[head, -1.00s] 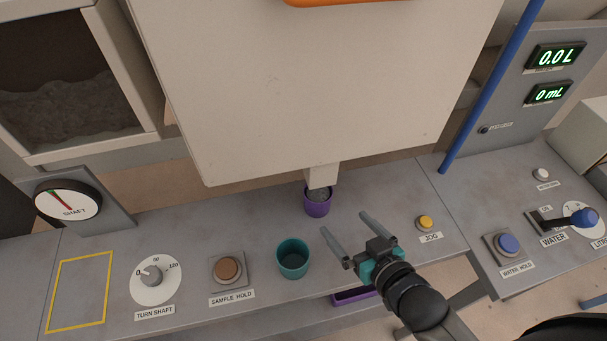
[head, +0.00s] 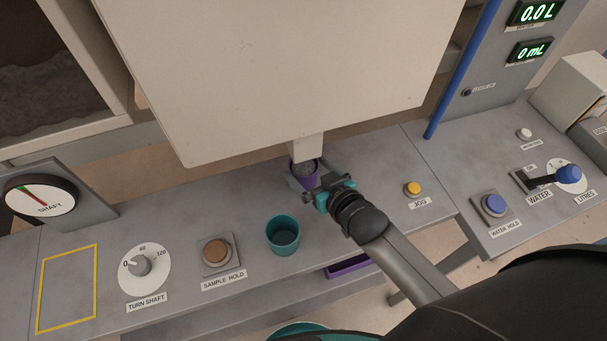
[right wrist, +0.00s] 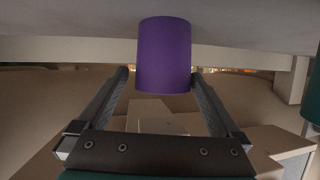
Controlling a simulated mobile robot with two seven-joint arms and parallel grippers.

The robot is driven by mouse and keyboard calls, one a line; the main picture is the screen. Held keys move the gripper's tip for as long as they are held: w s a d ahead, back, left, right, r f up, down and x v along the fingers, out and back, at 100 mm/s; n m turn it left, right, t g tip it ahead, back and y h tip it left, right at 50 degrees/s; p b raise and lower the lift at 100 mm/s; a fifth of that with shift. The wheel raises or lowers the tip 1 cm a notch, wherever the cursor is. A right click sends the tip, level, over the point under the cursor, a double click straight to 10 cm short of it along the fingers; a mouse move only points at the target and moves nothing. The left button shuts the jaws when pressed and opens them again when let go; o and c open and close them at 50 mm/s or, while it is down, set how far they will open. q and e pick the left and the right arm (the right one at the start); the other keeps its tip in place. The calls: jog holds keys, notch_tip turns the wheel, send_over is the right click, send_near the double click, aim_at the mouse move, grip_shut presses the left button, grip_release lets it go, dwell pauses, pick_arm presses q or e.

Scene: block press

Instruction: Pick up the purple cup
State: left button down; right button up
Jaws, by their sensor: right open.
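The purple cup (head: 303,182) stands on the grey bench under the pale spout of the big beige housing, with grey material inside it. In the right wrist view the purple cup (right wrist: 164,55) is upright and spans most of the gap between the fingertips. My right gripper (head: 308,177) is open, with one finger on each side of the cup. In the right wrist view the right gripper (right wrist: 159,76) shows a gap beside the left fingertip; contact at the right one is unclear. My left gripper is not in view.
The spout (head: 306,148) hangs close above the cup. A teal cup (head: 283,236) stands nearer the front edge. The sample hold button (head: 215,251), turn shaft dial (head: 140,264) and yellow jog button (head: 412,188) are on the bench. A blue pole (head: 461,70) rises behind at right.

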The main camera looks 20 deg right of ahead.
aim_at(297, 170)
jog(key=shift+a+f+b+x, duration=0.15)
jog(key=shift+b+x, duration=0.15)
jog(key=shift+x, duration=1.05)
jog(key=shift+a+f+b+x, duration=0.15)
jog(key=shift+b+x, duration=0.1)
jog(key=shift+x, duration=1.05)
jog(key=shift+s+d, duration=0.1)
jog(key=shift+s, duration=0.05)
jog(key=c, duration=1.2)
jog(key=shift+o, duration=0.2)
jog(key=shift+r, duration=0.2)
